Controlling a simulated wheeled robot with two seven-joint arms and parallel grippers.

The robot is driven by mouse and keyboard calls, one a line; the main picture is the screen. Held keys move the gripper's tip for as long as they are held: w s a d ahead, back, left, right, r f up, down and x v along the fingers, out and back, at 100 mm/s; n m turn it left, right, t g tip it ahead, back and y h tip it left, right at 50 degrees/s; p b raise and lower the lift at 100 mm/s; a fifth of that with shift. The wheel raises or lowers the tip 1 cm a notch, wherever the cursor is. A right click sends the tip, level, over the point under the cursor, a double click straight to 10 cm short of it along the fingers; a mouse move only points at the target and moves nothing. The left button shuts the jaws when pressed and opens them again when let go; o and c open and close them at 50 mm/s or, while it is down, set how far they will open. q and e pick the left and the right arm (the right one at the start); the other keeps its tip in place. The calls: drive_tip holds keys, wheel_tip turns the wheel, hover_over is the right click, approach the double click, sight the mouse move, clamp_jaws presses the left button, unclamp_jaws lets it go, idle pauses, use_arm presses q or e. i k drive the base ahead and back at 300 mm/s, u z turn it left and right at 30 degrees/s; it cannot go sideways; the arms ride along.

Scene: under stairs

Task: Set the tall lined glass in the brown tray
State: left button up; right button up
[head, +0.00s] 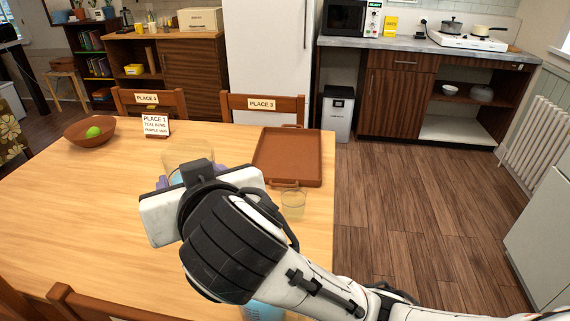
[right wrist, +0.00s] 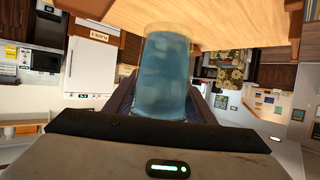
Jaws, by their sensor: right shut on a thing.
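My right gripper (head: 190,174) is over the near middle of the table, left of the tray, and mostly hidden behind its own wrist. It is shut on a tall clear glass with a blue tint (right wrist: 165,78); the glass's pale upper part shows behind the wrist in the head view (head: 200,156). I cannot make out lines on it or tell whether it touches the table. The brown tray (head: 287,158) lies at the table's right side and looks empty. My left gripper is not in view.
A short clear glass (head: 293,205) stands just in front of the tray. A blue glass-like thing (head: 262,311) is partly hidden under my right arm. A brown bowl (head: 90,131) with a green fruit and a place sign (head: 156,125) stand farther left.

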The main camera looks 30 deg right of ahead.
sight(294, 156)
drive_tip(key=k, duration=0.85)
drive_tip(key=z, duration=1.85)
drive_tip(key=i, duration=2.95)
drive_tip(key=u, duration=3.45)
